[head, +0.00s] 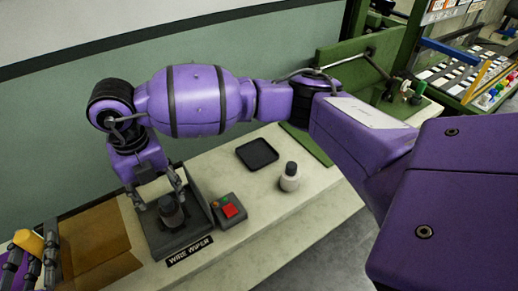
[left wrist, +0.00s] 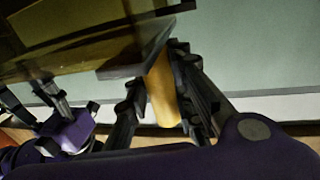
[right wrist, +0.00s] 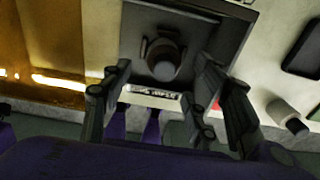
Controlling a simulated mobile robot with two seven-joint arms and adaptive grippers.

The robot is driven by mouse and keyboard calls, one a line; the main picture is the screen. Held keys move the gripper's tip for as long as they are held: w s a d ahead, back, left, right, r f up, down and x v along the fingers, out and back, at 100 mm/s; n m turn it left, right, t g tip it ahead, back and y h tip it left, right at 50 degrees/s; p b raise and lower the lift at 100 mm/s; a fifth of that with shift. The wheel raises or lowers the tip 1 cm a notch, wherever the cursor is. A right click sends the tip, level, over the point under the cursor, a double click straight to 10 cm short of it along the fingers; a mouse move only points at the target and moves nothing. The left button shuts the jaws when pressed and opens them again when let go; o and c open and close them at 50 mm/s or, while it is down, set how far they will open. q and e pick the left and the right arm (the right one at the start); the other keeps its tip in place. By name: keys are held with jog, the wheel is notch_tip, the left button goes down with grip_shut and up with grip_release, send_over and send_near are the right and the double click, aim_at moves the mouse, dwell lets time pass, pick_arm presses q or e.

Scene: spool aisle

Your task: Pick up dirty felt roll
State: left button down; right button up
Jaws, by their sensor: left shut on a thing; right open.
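The dirty felt roll (head: 171,214), a dark grey cylinder with a narrower top, stands upright in the wire wiper (head: 190,243). It also shows in the right wrist view (right wrist: 163,60). My right gripper (head: 162,202) is open above the wiper, with its fingers spread on either side of the roll's top; I cannot tell whether they touch it. My left gripper (head: 32,262), at the lower left edge, is shut on a yellow object (head: 28,241). That object also shows between its fingers in the left wrist view (left wrist: 161,90).
A flat black tray (head: 257,154) lies behind. A brown box (head: 95,240) sits left of the wiper. A wall runs behind.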

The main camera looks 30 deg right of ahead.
aim_at(167, 209)
notch_tip(167, 209, down, 8)
jog(key=shift+s+d+r, duration=0.1)
jog(key=shift+s+r, duration=0.05)
jog(key=shift+r, duration=0.2)
jog(key=c, duration=1.2)
jog(key=shift+o, duration=0.2)
notch_tip(167, 209, up, 14)
jog(key=s, duration=1.8)
